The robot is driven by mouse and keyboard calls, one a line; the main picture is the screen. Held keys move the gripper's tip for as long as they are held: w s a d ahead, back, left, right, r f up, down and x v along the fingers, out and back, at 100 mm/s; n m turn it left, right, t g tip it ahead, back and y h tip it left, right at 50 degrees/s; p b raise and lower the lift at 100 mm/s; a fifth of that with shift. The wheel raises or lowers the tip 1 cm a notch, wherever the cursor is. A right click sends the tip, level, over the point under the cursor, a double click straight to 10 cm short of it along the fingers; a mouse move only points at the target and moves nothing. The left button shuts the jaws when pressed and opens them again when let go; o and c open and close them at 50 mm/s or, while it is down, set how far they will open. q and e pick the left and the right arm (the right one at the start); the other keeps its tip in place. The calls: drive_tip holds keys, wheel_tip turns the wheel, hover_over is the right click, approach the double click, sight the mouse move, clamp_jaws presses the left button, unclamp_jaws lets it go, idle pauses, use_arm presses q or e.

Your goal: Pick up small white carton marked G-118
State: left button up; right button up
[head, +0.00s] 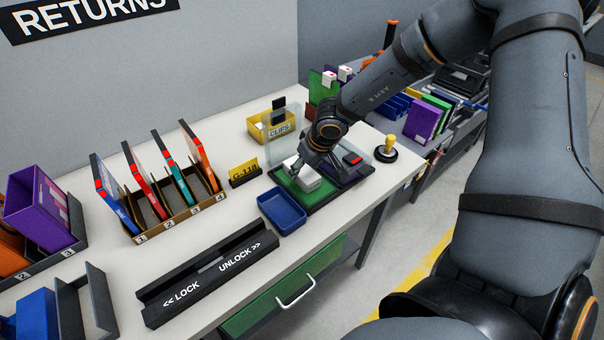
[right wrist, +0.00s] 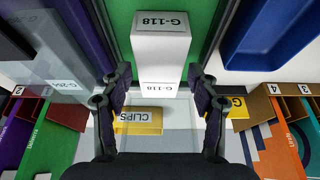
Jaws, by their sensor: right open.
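The small white carton marked G-118 (head: 308,179) lies on the green part of a tray (head: 289,193). In the right wrist view the carton (right wrist: 161,45) shows its label on two faces. My right gripper (head: 309,167) is over the carton and partly hides it in the head view. In the right wrist view the gripper (right wrist: 158,78) is open, with one finger to each side of the carton's near end and no clear contact. My left gripper is in neither view.
A blue bin (head: 282,212) stands beside the tray. A yellow G-118 sign (head: 244,173) and a yellow clips bin (head: 270,127) with a clear panel are behind. A dark device lies on the tray's purple part (head: 345,175). A yellow-knobbed stamp (head: 386,149) stands to the right.

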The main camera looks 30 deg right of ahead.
sight(303, 170)
drive_tip(key=x, duration=0.3)
drive_tip(key=shift+w, duration=0.15)
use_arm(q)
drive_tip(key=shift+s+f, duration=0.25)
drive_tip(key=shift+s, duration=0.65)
use_arm(e)
drive_tip(key=shift+r, duration=0.1)
drive_tip(key=c, duration=1)
